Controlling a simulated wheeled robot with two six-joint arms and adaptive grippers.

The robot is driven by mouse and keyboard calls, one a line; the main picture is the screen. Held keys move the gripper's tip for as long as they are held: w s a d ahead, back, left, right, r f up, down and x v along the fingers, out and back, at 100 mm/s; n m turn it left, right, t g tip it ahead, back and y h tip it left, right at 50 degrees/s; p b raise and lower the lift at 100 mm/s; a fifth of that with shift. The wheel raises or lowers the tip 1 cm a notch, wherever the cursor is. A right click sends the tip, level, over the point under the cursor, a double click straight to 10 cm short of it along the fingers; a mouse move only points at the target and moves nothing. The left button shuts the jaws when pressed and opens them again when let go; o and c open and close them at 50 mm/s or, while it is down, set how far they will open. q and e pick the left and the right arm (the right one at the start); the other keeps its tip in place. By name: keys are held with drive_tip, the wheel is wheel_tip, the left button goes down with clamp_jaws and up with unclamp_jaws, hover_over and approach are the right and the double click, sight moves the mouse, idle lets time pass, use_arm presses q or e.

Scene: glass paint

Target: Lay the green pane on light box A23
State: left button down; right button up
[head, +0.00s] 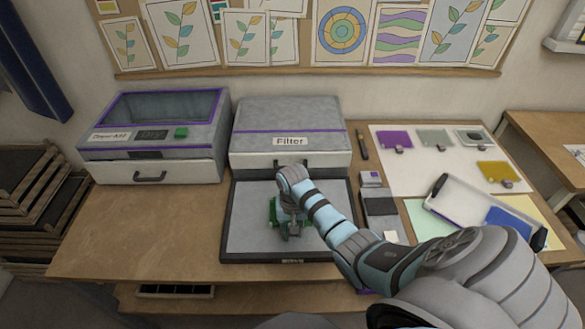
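The light box (245,240) is a flat grey panel in a dark frame at the front middle of the table. The small label on its front edge is too small to read. The green pane (273,212) shows as green edges on both sides of my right gripper, over the middle of the panel; the gripper hides most of it. My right gripper (292,230) points down at the pane. I cannot tell whether its fingers are closed on the pane, or whether the pane touches the panel. My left gripper is not in view.
A grey box labelled Filter (290,115) stands right behind the light box. A purple-trimmed machine (150,165) stands at the left. On the right, a white sheet (440,180) holds purple, grey and yellow panes, with a tilted white tray (460,200) in front. The table's left front is clear.

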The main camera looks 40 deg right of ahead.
drive_tip(key=o, duration=0.4)
drive_tip(key=shift+o, duration=0.2)
wheel_tip(320, 180, up, 8)
drive_tip(key=shift+f, duration=0.2)
